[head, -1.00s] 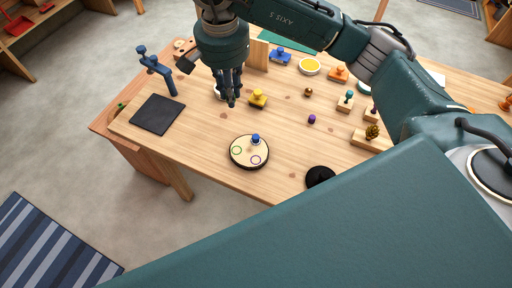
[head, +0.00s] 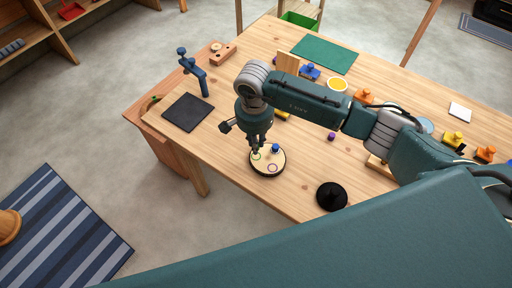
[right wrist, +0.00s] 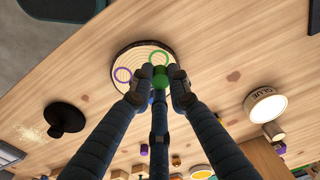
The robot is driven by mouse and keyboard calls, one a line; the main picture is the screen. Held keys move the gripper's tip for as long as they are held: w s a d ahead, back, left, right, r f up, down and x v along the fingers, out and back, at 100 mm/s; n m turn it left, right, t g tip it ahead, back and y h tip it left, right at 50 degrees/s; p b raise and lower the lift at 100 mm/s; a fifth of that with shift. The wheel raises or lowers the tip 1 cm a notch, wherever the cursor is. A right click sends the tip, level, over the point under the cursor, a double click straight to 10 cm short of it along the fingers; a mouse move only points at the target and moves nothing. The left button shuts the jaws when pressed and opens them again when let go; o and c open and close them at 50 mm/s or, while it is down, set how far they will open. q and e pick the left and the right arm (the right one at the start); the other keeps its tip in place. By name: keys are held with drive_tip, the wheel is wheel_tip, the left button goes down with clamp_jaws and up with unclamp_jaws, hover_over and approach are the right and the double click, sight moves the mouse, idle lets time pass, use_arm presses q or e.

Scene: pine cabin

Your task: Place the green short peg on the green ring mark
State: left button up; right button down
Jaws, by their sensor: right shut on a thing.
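The round wooden disc (head: 283,167) with a dark rim lies near the table's front edge; it also shows in the right wrist view (right wrist: 133,58). It bears a green ring mark (right wrist: 158,55) and a purple ring mark (right wrist: 122,75). A blue peg (head: 275,148) stands on it. My right gripper (head: 256,149) is over the disc's left part, at the green ring. In the right wrist view its fingers are shut on the green short peg (right wrist: 160,73), which appears beside the green ring. Whether the peg touches the disc cannot be told. My left gripper is not in view.
A black round knobbed object (head: 331,196) sits right of the disc. A dark square mat (head: 187,112) and a blue stand (head: 194,72) are at the table's left. A glue tin (right wrist: 265,104) shows in the right wrist view. Several coloured pegs and blocks lie farther back.

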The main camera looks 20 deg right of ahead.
wheel_tip(320, 180, down, 4)
drive_tip(key=shift+s+r+p, duration=0.1)
drive_tip(key=shift+r+p, duration=0.1)
drive_tip(key=shift+p, duration=0.3)
drive_tip(key=shift+f, duration=0.5)
drive_tip(key=c, duration=2.1)
unclamp_jaws()
drive_tip(key=o, duration=0.4)
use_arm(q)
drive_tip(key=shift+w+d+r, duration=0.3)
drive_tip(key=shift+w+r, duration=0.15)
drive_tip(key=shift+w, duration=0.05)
use_arm(e)
drive_tip(key=shift+o, duration=0.2)
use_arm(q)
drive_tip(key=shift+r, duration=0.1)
